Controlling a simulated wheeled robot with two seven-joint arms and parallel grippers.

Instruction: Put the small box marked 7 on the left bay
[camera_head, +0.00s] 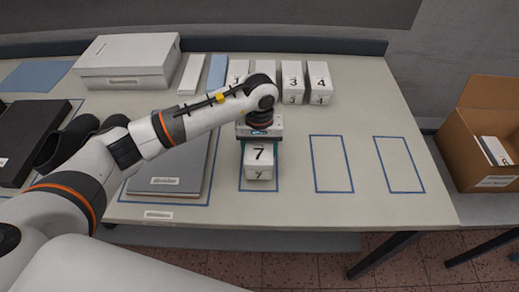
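The small white box marked 7 (259,161) stands on the table inside the left of three blue-outlined bays. The left bay (258,190) shows only its lower outline around the box. My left arm reaches in from the left, and my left gripper (260,142) is over the far side of the box, pointing down. My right gripper is not in view.
The middle bay (332,164) and right bay (399,165) are empty. Several small numbered boxes, including 3 (292,82) and 4 (319,83), stand at the back. A grey binder (168,183) lies left of the left bay. A cardboard box (468,135) stands at the right.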

